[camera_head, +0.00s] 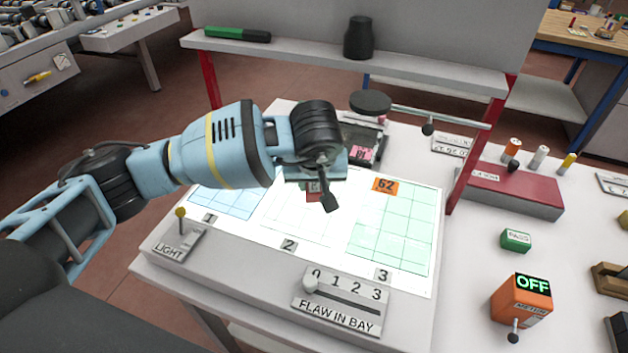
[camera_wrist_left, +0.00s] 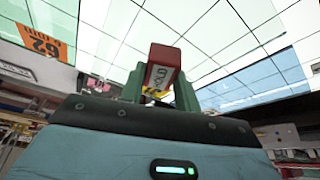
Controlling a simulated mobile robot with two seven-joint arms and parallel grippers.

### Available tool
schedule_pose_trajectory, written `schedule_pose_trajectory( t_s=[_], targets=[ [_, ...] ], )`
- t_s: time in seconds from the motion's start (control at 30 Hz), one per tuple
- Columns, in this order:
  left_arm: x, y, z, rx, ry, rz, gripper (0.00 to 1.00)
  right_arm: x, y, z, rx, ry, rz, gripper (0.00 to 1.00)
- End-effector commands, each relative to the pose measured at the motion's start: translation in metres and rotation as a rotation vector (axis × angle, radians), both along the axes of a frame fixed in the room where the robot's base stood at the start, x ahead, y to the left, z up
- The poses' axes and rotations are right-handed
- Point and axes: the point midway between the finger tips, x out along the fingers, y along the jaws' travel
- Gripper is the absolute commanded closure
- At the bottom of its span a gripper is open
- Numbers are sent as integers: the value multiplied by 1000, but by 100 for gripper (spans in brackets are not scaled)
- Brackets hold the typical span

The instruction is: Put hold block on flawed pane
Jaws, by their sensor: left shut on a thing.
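My left gripper (camera_head: 316,188) is over the middle bay of the bright panel (camera_head: 285,247). In the left wrist view its green fingers (camera_wrist_left: 160,92) are shut on the hold block (camera_wrist_left: 164,56), red with a pale label. Only a little red of this block (camera_head: 313,197) shows in the head view, below the wrist. A bluish pane (camera_head: 230,202) lies in bay 1, a clear pane (camera_head: 298,226) in bay 2 and a green pane (camera_head: 395,234) in bay 3. I cannot make out a flaw on any pane. My right gripper is out of view.
A flaw-in-bay slider (camera_head: 345,300) has its knob near 0. A light lever (camera_head: 181,228) is at the front left. An orange meter (camera_head: 522,300) reads OFF. A green PASS block (camera_head: 516,240) stands right. A round-headed arm (camera_head: 371,102) and a shelf (camera_head: 350,65) stand behind.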

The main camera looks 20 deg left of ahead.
Motion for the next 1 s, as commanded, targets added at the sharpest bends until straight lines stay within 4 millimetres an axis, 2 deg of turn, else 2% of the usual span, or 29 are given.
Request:
schedule_pose_trajectory(
  t_s=[0.23,0.27,0.43,0.77,0.87,1.0],
  targets=[
    [0,0,-4,0,1,0,90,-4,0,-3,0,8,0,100],
    [0,0,-4,0,1,0,67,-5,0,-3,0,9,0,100],
    [0,0,-3,0,1,0,46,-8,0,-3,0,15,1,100],
    [0,0,1,-1,0,0,46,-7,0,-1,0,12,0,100],
    [-3,-2,9,-2,-2,-2,46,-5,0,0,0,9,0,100],
    [-11,-5,32,-2,-5,-2,46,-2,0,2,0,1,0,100]
  ],
)
